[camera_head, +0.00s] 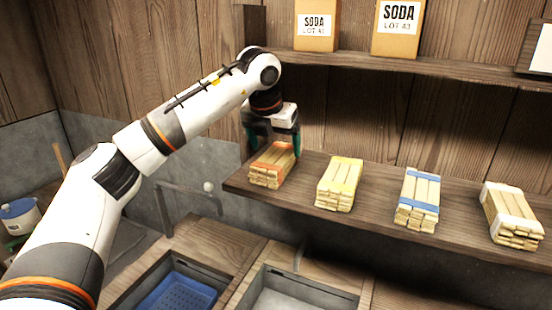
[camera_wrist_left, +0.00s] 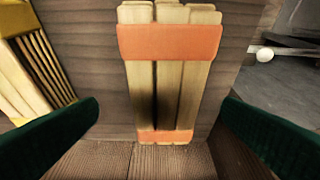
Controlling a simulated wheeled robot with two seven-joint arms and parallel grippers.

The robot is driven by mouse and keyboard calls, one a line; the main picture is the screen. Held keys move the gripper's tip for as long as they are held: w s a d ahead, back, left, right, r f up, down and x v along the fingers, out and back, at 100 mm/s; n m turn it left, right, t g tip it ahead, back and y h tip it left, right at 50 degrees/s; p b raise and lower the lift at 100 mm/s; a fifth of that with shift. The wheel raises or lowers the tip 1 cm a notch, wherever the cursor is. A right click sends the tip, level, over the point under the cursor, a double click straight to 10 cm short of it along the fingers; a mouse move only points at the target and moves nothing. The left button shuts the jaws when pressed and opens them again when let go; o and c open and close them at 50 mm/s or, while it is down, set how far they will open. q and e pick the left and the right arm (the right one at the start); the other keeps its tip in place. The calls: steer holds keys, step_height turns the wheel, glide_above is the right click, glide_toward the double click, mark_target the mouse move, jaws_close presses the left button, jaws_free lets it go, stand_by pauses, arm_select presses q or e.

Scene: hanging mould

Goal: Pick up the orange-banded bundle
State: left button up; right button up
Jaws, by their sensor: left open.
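The orange-banded bundle (camera_head: 272,165) of pale wooden sticks lies at the left end of the lower wooden shelf. My left gripper (camera_head: 273,148) is open right above it, with its green fingers pointing down, one on each side. In the left wrist view the orange-banded bundle (camera_wrist_left: 170,75) sits in the middle, between the two dark green fingers (camera_wrist_left: 160,130). Gaps show between the bundle and both fingers. My right gripper is not in view.
A yellow-banded bundle (camera_head: 339,184), a blue-banded bundle (camera_head: 417,199) and a white-banded bundle (camera_head: 511,215) lie along the lower shelf (camera_head: 383,205). Soda boxes (camera_head: 316,25) stand on the upper shelf (camera_head: 430,68). A blue basin (camera_head: 180,292) is below.

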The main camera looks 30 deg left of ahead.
mark_target(276, 156)
arm_select(q)
steer(key=shift+w+f, duration=0.2)
steer(key=shift+f, duration=0.1)
steer(key=p+x, duration=0.3)
steer(key=x, duration=0.1)
steer(key=shift+a+f, duration=0.1)
steer(key=shift+a, duration=0.3)
steer(key=shift+w+f, duration=0.1)
steer(key=shift+f, duration=0.35)
steer(key=shift+c, duration=0.3)
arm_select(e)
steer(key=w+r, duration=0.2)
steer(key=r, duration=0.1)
arm_select(q)
steer(key=c, duration=1.1)
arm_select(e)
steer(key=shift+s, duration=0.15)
